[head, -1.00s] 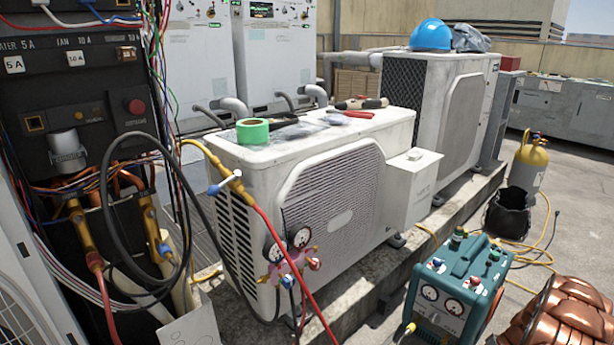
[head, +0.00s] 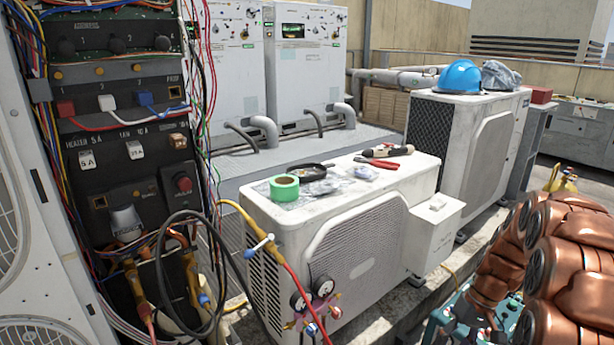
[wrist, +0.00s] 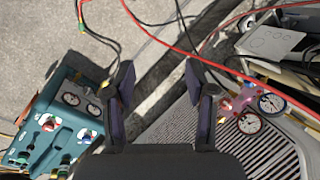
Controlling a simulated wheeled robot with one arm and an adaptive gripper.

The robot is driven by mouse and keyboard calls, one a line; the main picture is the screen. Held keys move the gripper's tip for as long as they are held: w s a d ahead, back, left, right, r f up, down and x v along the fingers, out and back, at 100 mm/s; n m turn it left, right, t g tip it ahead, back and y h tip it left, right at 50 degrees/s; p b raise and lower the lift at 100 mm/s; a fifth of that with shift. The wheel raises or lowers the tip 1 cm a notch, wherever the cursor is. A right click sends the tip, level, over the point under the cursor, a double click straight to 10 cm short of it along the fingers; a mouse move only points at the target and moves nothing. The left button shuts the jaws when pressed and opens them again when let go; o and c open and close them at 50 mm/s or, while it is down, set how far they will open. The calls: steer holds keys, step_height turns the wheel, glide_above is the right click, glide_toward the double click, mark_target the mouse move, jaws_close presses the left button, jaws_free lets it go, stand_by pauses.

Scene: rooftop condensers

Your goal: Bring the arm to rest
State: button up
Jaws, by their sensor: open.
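My gripper (wrist: 158,82) shows in the wrist view with its two dark fingers spread apart and nothing between them. It hangs above the gap between the teal recovery machine (wrist: 60,120) and the front of the low condenser (wrist: 225,140). My copper-coloured arm (head: 565,260) fills the lower right of the head view, in front of the teal machine (head: 447,315), and the gripper itself is not visible there. In the head view the low condenser (head: 360,243) stands left of my arm.
Green tape (head: 284,188), red-handled pliers (head: 376,163) and other tools lie on the low condenser. A gauge set (head: 318,300) with hoses hangs at its front, also visible in the wrist view (wrist: 250,110). An open wired panel (head: 120,130) stands left. A blue helmet (head: 460,76) sits on the rear condenser.

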steer(key=s+a+r+h+p, duration=0.1)
steer(key=s+a+r+p, duration=0.3)
steer(key=r, duration=0.4)
steer(key=s+a+r+p, duration=0.4)
steer(key=a+r, duration=0.1)
steer(key=r, duration=0.3)
steer(key=s+a+r+h+p, duration=0.1)
steer(key=s+a+r+p, duration=0.25)
steer(key=r, duration=0.45)
steer(key=s+a+r+h+p, duration=0.1)
steer(key=s+a+r+p, duration=0.1)
steer(key=s+r+p, duration=0.4)
steer(key=s+a+r+h+p, duration=0.1)
steer(key=s+a+r+p, duration=0.2)
steer(key=s+r+p, duration=0.3)
steer(key=shift+s+a+r+n, duration=0.15)
steer(key=shift+s+r+n, duration=0.45)
steer(key=shift+s, duration=1.05)
steer(key=shift+r, duration=0.15)
steer(key=shift+c, duration=0.2)
